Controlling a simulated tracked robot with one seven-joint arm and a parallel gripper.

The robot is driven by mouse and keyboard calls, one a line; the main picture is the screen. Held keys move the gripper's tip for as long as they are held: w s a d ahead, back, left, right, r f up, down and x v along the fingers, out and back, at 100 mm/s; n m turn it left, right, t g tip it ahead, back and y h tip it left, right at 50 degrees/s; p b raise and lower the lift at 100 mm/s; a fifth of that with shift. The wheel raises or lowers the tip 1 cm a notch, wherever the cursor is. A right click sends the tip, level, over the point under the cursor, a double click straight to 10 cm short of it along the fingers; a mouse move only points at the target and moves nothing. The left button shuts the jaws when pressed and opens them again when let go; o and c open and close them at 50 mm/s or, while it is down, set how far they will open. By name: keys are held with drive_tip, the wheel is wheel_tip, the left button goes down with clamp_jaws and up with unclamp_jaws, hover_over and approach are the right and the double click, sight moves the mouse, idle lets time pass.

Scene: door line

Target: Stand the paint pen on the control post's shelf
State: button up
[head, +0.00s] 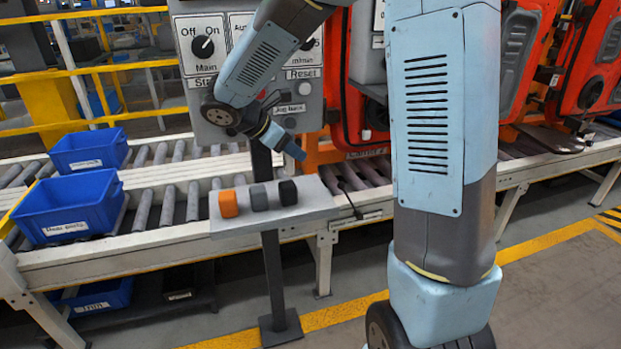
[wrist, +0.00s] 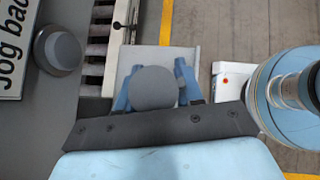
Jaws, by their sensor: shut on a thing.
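The control post (head: 307,121) carries switches and labels, with a light grey shelf (head: 318,203) below its panel. My gripper (head: 288,148) hangs in front of the panel's lower edge, above the shelf, pointing down and to the right. In the wrist view my gripper (wrist: 156,88) has its two blue fingers on either side of a round grey end (wrist: 153,88), which I take to be the paint pen seen end-on. The rest of the pen is hidden. Behind the fingers lies part of the shelf (wrist: 150,53). In the head view the pen cannot be made out.
An orange block (head: 228,203), a dark grey block (head: 259,197) and a black block (head: 288,192) stand in a row on the shelf. The shelf's right end looks bare. A grey knob (wrist: 57,50) juts from the panel. Blue bins (head: 68,210) and a roller conveyor are at left.

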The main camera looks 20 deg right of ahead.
drive_tip(key=x, duration=1)
drive_tip(key=shift+w+d, duration=0.35)
drive_tip(key=shift+w, duration=0.1)
drive_tip(key=shift+d+f, duration=0.15)
drive_tip(key=shift+f, duration=1.55)
drive_tip(key=shift+f, duration=0.1)
drive_tip(key=o, duration=1)
